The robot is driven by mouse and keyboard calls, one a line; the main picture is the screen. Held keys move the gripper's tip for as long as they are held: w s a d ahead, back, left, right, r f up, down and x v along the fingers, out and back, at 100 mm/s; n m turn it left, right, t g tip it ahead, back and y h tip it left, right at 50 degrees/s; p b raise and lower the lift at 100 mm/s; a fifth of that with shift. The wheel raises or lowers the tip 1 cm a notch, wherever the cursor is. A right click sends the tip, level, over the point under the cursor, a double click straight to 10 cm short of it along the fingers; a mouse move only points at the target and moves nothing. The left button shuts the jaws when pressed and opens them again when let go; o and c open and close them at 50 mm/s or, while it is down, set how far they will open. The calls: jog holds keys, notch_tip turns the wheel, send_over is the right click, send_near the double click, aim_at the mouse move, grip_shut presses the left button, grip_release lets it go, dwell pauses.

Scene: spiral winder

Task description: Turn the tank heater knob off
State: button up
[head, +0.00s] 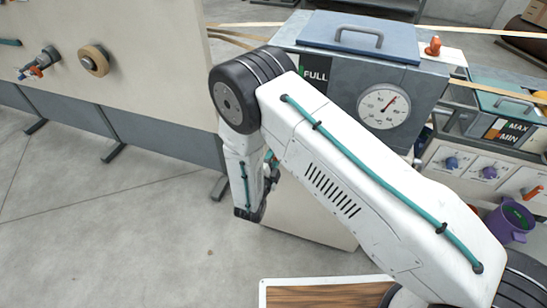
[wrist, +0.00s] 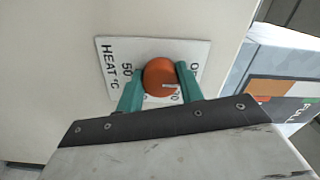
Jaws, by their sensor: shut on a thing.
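The heater knob (wrist: 159,72) is round and orange, with a short white mark on its face toward the lower right, near the 70. It sits on a white plate (wrist: 115,45) lettered "HEAT °C", with 50 to its left; another label at the right is partly covered by a finger. My gripper (wrist: 160,78) has its teal fingers on both sides of the knob, shut on it. In the head view my arm hides the knob and most of the gripper. The tank (head: 341,90) stands behind my arm, with a "FULL" label on its front.
A control panel (head: 470,165) with blue knobs and a purple cup (head: 510,221) are at the right. The grey floor (head: 110,220) at left is clear.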

jog(key=shift+a, duration=0.1)
jog(key=o, duration=1)
jog(key=shift+a, duration=0.1)
jog(key=v, duration=0.7)
jog(key=shift+s, duration=0.4)
